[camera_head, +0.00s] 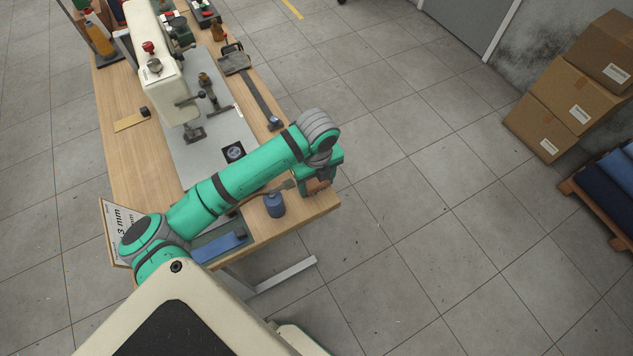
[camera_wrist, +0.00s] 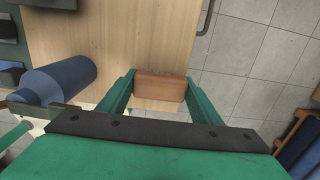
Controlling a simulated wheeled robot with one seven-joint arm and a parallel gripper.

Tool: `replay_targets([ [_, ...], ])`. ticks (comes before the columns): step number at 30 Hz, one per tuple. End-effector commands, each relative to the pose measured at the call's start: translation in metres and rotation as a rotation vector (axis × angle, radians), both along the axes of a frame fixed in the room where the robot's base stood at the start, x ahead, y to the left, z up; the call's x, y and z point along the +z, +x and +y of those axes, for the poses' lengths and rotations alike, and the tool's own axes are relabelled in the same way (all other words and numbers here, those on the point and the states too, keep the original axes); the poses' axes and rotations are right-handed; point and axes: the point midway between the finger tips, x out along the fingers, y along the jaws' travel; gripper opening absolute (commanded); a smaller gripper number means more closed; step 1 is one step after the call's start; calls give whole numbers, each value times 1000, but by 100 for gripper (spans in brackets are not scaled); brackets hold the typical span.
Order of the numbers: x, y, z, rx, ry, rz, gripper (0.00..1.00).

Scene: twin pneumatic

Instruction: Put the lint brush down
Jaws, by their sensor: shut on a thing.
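My gripper (camera_wrist: 160,95) is shut on the lint brush (camera_wrist: 160,84), a reddish-brown wooden block held between its two green fingers in the wrist view. In the head view the lint brush (camera_head: 318,185) shows partly below my green wrist, over the near right corner of the wooden table (camera_head: 327,203). The table top also shows beneath and around it in the wrist view (camera_wrist: 110,35). I cannot tell whether the brush touches the table top. The brush's underside is hidden.
A dark blue thread cone (camera_head: 275,206) stands left of the gripper, close to it in the wrist view (camera_wrist: 60,80). A tray with a blue item (camera_head: 220,247) lies further left. The sewing machine (camera_head: 160,70) stands farther back. The table's right edge is close to the brush.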

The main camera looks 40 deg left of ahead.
Motion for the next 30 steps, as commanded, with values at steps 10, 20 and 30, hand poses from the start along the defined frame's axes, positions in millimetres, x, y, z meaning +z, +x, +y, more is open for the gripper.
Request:
replay_targets([
  [10, -2, 0, 0, 0, 0, 0, 66],
  [20, 22, 0, 0, -1, 1, -2, 66],
  [30, 88, -2, -3, -1, 1, -2, 66],
])
